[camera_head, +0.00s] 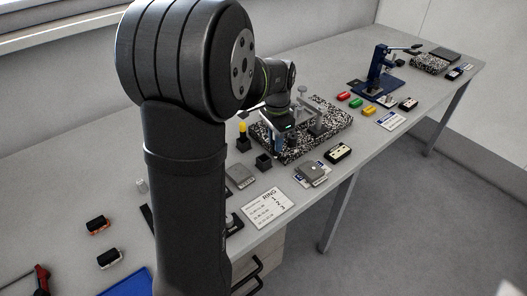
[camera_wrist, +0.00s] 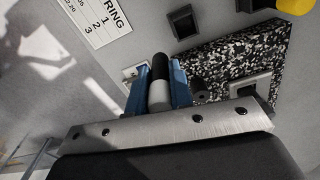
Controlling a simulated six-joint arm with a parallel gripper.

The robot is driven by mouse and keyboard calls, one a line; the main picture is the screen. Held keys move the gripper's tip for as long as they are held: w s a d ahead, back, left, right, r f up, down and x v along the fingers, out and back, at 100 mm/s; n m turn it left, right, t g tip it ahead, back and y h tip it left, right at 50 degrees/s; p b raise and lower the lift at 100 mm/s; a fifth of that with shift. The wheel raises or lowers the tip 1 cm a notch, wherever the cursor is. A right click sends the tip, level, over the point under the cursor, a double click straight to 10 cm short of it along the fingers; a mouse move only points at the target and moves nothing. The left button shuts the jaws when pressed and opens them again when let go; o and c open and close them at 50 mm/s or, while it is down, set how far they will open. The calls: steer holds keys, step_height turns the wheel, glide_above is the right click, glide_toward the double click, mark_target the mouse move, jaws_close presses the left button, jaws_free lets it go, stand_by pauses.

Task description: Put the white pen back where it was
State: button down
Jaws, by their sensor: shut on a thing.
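In the wrist view, my gripper (camera_wrist: 159,88) has its two blue fingers closed on a short cylinder, black at the top and pale grey-white below, which I take to be the white pen (camera_wrist: 158,96). Only its end shows; the rest is hidden by the gripper. In the head view my gripper (camera_head: 279,140) is over the front left part of the speckled slab, and the pen cannot be made out. An empty-looking black square holder (camera_wrist: 184,22) stands beside the slab; it also shows in the head view (camera_head: 264,162).
The speckled slab (camera_wrist: 225,58) carries metal fixtures. A yellow-topped item (camera_head: 242,128) stands in a second black holder. A RING card (camera_head: 269,207), a grey block (camera_head: 312,172) and a black case (camera_head: 338,153) lie along the front edge. A blue press (camera_head: 380,75) stands farther back.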

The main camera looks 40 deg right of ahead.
steer(key=shift+w+a+f, duration=0.15)
steer(key=shift+w+f, duration=0.6)
steer(key=shift+f, duration=0.35)
steer(key=shift+w+a+f, duration=0.15)
steer(key=shift+w+f, duration=0.65)
steer(key=shift+f, duration=0.35)
steer(key=shift+w+a+f, duration=0.15)
steer(key=shift+w+f, duration=0.6)
steer(key=shift+f, duration=0.35)
steer(key=shift+f, duration=0.1)
steer(key=c, duration=1.3)
jaws_free()
step_height(320, 180, up, 12)
steer(key=shift+r, duration=0.1)
